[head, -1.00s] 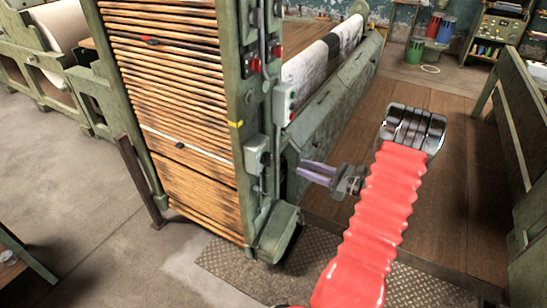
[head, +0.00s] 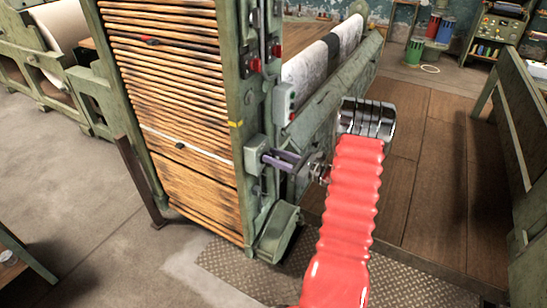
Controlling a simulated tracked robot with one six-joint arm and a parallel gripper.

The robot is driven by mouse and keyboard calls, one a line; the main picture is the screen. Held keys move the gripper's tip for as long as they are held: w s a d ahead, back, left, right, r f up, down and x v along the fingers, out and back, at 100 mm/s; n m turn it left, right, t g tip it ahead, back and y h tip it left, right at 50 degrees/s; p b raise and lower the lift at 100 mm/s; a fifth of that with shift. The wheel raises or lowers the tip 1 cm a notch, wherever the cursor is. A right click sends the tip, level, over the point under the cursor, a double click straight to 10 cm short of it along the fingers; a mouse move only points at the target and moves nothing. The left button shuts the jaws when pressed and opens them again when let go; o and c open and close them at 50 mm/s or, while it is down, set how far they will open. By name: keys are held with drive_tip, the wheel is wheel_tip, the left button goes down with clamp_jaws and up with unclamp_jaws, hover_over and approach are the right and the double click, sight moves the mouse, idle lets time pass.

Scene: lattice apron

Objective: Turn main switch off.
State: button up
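A grey-green switch box (head: 252,149) is fixed low on the side of the green machine post, and I take it for the main switch. Its handle is hidden or too small to make out behind my fingers. My gripper (head: 269,155) points left, with its two purple-grey fingers at the right side of this box. A narrow gap shows between the fingers, so they look open. I cannot tell whether they touch the box or stand around its handle.
A button box (head: 286,104) with green and red buttons sits just above my gripper. Red switches (head: 252,66) are higher on the post (head: 232,120). A green rounded housing (head: 279,232) is below. The wooden floor (head: 430,190) to the right is clear.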

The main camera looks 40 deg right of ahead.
drive_tip(key=shift+w, duration=0.1)
clamp_jaws()
idle(0.3)
drive_tip(key=shift+a+n, duration=0.15)
drive_tip(key=shift+n, duration=0.15)
drive_tip(key=n, duration=0.3)
drive_tip(key=shift+a, duration=0.35)
drive_tip(key=n, duration=0.4)
drive_tip(key=shift+s+a+f, duration=0.25)
drive_tip(key=shift+a, duration=0.15)
drive_tip(key=n, duration=0.3)
drive_tip(key=f+n, duration=0.1)
drive_tip(key=n, duration=0.1)
drive_tip(key=shift+s+a, duration=0.15)
drive_tip(key=shift+a, duration=0.25)
drive_tip(key=n, duration=0.2)
drive_tip(key=f+n, duration=0.1)
drive_tip(key=n, duration=0.2)
drive_tip(key=shift+a+f, duration=0.15)
drive_tip(key=shift+a, duration=0.05)
drive_tip(key=shift+f+n, duration=0.1)
drive_tip(key=shift+n, duration=0.2)
